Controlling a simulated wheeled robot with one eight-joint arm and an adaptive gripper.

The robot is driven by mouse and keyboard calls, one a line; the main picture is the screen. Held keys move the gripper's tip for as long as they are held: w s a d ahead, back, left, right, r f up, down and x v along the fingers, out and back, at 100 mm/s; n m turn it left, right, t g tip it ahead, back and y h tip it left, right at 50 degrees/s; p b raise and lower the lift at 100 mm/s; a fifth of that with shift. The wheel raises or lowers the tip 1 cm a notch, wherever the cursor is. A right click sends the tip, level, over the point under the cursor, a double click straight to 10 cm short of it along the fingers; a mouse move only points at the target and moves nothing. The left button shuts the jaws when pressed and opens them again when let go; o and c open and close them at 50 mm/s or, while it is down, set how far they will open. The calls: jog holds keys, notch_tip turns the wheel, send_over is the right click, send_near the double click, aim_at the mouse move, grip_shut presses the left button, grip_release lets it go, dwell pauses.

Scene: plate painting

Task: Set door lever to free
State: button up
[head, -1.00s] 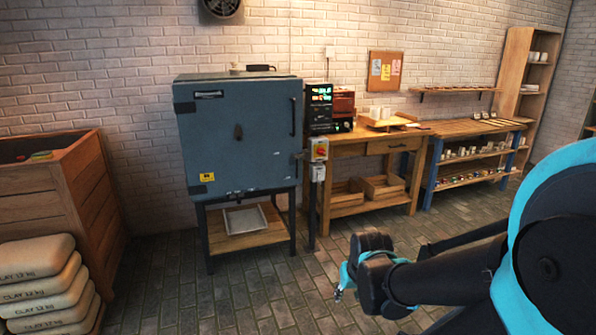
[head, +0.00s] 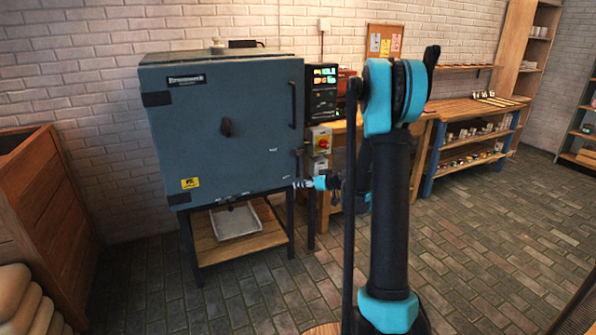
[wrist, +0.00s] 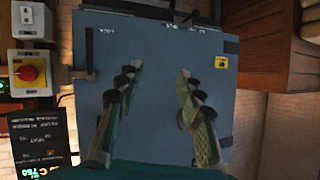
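The blue-grey kiln door (head: 225,130) is shut. A dark lever (head: 297,160) at its right edge hangs down from a pivot. In the upside-down wrist view this lever (wrist: 88,52) is at the left, with its free end near a white LOCK label (wrist: 107,30). I cannot read a FREE label. My gripper (head: 303,184) is close to the door's lower right, near the lever. In the wrist view its fingers (wrist: 156,74) are apart with nothing between them; the lever is outside them, to the left.
A red-and-yellow switch (head: 320,140) and a lit controller (head: 321,95) are right of the kiln. A long door handle (head: 293,105) is above the lever. A tray (head: 235,220) lies under the kiln. A wooden bin (head: 50,200) stands at left. The floor in front is clear.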

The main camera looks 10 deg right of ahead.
jog(key=w+d+f+t, duration=0.3)
jog(key=w+d+f, duration=0.1)
jog(key=w, duration=0.5)
jog(key=t, duration=0.3)
send_near(298, 169)
jog(key=shift+n+y, duration=0.3)
jog(key=shift+y, duration=0.1)
jog(key=x, duration=0.7)
jog(key=d+f+x, duration=0.1)
jog(key=x, duration=0.2)
jog(key=shift+w+a, duration=0.25)
jog(key=shift+w, duration=0.35)
grip_shut()
